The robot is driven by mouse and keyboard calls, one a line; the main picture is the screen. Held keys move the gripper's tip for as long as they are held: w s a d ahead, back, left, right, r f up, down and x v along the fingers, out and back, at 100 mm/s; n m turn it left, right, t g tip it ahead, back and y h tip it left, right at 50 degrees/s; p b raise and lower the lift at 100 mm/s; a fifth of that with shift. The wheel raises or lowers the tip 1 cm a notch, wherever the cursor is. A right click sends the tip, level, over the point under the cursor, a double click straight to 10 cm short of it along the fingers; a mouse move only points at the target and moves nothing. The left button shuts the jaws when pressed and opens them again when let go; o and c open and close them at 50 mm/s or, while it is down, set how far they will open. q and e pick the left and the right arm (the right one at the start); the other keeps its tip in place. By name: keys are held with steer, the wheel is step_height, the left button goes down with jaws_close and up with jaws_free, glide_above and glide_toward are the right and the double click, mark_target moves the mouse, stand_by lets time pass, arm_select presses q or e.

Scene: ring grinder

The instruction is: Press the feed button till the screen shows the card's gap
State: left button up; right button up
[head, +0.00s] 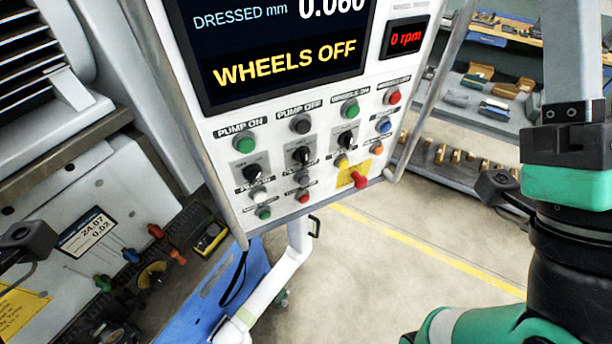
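The control panel (225,222) hangs tilted in the middle of the head view. Its screen (282,45) reads "DRESSED mm 0.060" and "WHEELS OFF" in yellow; its top is cut off. Neither gripper's fingers show. My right arm stands at the right, apart from the panel.
A small red display (405,38) reads "0 rpm". Screwdrivers and other tools lie on the machine ledge at lower left, near a blue cabinet (205,300). A pale support tube (275,283) runs below the panel. Shelves with parts (480,110) stand behind; the floor between is clear.

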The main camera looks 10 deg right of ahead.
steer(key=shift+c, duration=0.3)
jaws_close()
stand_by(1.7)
